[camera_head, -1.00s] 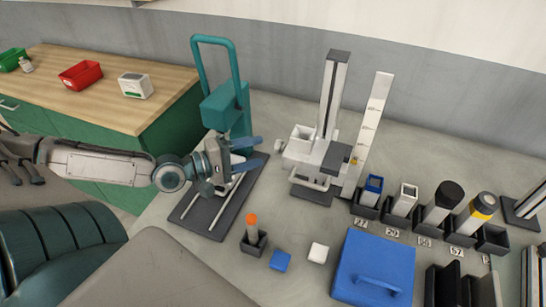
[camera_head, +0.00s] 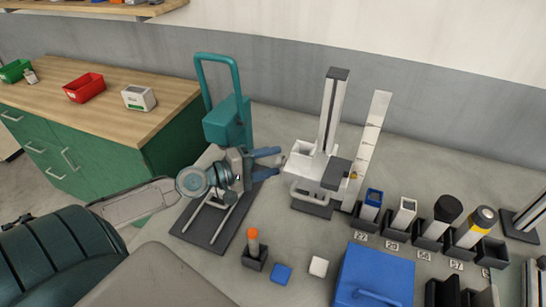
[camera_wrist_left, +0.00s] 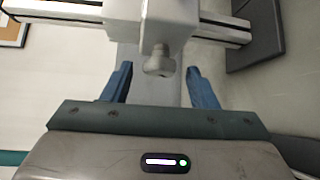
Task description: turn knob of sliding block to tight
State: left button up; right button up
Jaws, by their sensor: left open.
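The sliding block (camera_head: 310,160) is a white block on an upright white and dark column on a dark base. Its knob (camera_wrist_left: 159,62) is a small grey round knob, seen in the left wrist view below the block, between and just beyond my fingertips. My left gripper (camera_head: 279,162) is open, with its blue fingers pointing right at the block in the head view. The fingers do not touch the knob in the left wrist view (camera_wrist_left: 160,78). The knob is too small to make out clearly in the head view. My right gripper does not show.
A tall white scale strip (camera_head: 369,145) stands right of the column. A teal-handled device (camera_head: 228,118) stands behind my left gripper. A blue box (camera_head: 376,272), several dark holders with tubes, and an orange-topped tube (camera_head: 253,240) stand in front.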

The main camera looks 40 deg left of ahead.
pick_arm(q)
jog(key=shift+w+d+p, duration=0.3)
jog(key=shift+d+p, duration=0.05)
jog(key=shift+d, duration=0.05)
